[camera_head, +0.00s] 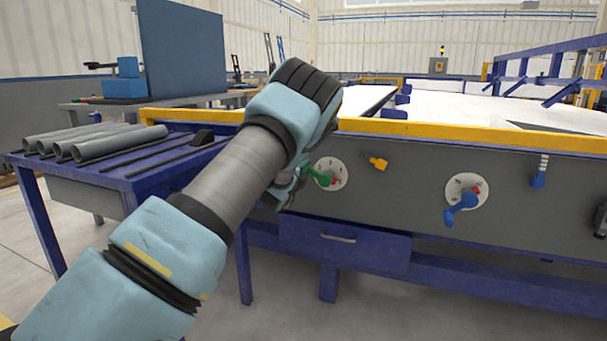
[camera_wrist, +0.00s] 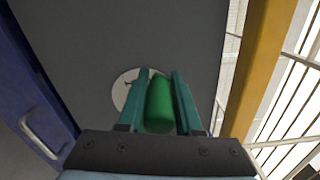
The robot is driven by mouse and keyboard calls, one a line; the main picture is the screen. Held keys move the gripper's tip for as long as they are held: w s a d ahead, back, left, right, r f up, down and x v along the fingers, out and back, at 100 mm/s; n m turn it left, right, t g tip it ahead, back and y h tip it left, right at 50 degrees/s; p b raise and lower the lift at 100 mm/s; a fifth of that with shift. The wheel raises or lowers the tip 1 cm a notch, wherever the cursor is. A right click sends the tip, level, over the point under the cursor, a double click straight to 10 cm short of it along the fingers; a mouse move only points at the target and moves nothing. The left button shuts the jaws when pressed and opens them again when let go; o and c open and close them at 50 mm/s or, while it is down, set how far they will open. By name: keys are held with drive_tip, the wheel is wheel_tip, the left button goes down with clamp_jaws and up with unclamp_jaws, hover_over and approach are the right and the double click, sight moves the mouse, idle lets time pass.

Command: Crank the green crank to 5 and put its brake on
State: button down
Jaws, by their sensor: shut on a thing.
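The green crank (camera_head: 322,177) is mounted on a round white dial (camera_head: 338,166) on the grey front panel. A small red part shows on this dial, and its numbers are too small to read. In the wrist view my gripper (camera_wrist: 161,92) is shut on the green crank's handle (camera_wrist: 160,108), with one finger on each side. The dial (camera_wrist: 121,88) is partly hidden behind the left finger. In the head view my wrist hides most of my gripper. A yellow knob (camera_head: 378,163) sits on the panel just right of the green crank; I cannot tell if it is its brake.
A blue crank (camera_head: 460,207) on a white dial and a blue lever (camera_head: 538,178) are further right. A yellow rail (camera_head: 450,132) runs above the panel. A drawer (camera_head: 345,251) is below. Grey pipes (camera_head: 118,144) lie on the blue table at the left.

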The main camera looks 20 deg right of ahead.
drive_tip(key=shift+s+d+r, duration=0.1)
drive_tip(key=shift+d+r, duration=0.15)
drive_tip(key=shift+r, duration=0.1)
drive_tip(key=c, duration=0.6)
unclamp_jaws()
drive_tip(key=shift+c, duration=0.2)
drive_tip(key=shift+a+f, duration=0.1)
drive_tip(key=shift+f, duration=0.05)
drive_tip(key=shift+s+a, duration=0.15)
drive_tip(key=p+v, duration=0.1)
drive_tip(key=v, duration=0.9)
drive_tip(key=shift+s+a, duration=0.1)
drive_tip(key=shift+s, duration=0.05)
